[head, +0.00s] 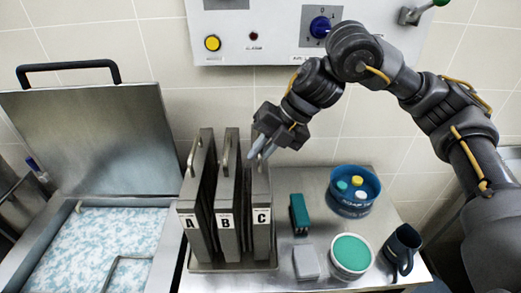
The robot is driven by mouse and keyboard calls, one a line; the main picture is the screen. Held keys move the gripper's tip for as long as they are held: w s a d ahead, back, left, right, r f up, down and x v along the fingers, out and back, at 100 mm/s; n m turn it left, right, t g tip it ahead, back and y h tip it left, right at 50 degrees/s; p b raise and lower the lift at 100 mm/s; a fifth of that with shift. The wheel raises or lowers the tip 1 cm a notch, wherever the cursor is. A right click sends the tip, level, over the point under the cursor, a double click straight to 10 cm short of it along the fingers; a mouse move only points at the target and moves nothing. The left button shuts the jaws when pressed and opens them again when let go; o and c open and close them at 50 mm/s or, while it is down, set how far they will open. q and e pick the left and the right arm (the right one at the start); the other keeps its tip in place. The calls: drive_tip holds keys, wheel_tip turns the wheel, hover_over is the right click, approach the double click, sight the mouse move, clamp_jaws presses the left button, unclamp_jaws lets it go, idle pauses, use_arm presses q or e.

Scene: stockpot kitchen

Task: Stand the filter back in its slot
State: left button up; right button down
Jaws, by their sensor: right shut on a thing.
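Three flat grey metal filters with top handles stand side by side on a metal tray (235,266): filter A (197,240), filter B (226,236) and filter C (262,236), each with a white letter label. My right gripper (258,150) comes down from the upper right and is shut on the handle at the top of filter C. Filter C looks upright, next to filter B. I cannot tell whether its lower edge rests on the tray. The slots are hidden behind the filters. My left gripper is not in view.
Left is an open vat (105,245) of blue-white liquid with a raised lid (95,140). Right of the tray are a green-topped block (299,215), a grey block (306,262), a teal-topped tub (351,255), a blue bowl (355,207) and a dark mug (402,248). A control panel (270,45) is behind.

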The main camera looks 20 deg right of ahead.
drive_tip(key=shift+f+b, duration=0.35)
drive_tip(key=shift+f, duration=0.15)
idle(0.3)
drive_tip(key=c, duration=1.4)
unclamp_jaws()
drive_tip(key=shift+s+f, duration=0.1)
drive_tip(key=shift+f, duration=0.05)
drive_tip(key=b+v, duration=0.1)
drive_tip(key=v, duration=1)
drive_tip(key=shift+b, duration=0.35)
drive_tip(key=shift+a, duration=0.1)
